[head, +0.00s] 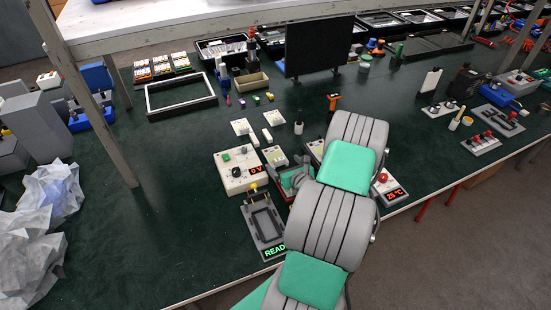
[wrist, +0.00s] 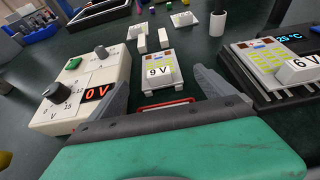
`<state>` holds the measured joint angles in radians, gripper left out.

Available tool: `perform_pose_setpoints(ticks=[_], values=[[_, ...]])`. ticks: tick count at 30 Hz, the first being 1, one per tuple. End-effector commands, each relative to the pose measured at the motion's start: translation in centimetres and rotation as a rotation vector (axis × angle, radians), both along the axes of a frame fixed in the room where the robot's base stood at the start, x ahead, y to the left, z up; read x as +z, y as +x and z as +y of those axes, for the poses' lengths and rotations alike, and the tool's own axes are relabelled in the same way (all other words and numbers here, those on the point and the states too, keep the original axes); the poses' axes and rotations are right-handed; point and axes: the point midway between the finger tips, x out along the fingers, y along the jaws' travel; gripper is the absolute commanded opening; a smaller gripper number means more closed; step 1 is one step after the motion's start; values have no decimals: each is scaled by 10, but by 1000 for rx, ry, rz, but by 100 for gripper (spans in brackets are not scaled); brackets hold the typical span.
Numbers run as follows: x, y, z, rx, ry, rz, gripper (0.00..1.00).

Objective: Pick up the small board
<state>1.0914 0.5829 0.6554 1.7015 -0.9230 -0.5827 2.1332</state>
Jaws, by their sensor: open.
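A small white board (wrist: 158,72) with a "9 V" block on it lies on the dark green bench. It also shows in the head view (head: 275,156), just left of my arm. My gripper (wrist: 160,84) is open, with one finger to each side of the board's near end in the wrist view. I see no contact between the fingers and the board. Another board (wrist: 268,62) with a "6 V" block lies on a dark ribbed unit reading 25 °C at the right. In the head view my arm hides most of the gripper.
A white supply box (wrist: 82,88) with knobs and a "0 V" display stands close to the left finger. A red-rimmed item (wrist: 166,103) lies just below the gripper. Small white blocks (wrist: 164,38) lie beyond the board.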

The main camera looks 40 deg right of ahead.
Motion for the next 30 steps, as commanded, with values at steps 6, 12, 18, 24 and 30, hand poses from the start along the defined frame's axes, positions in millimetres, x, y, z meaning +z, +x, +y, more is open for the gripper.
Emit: perform_pose_setpoints(ticks=[6,12,18,24,30], values=[[-13,35,-9,4,-1,0,94],[-18,43,-12,0,0,0,94],[-18,42,-12,0,0,0,85],[-18,42,-12,0,0,-1,68],[-18,42,-12,0,0,-1,52]])
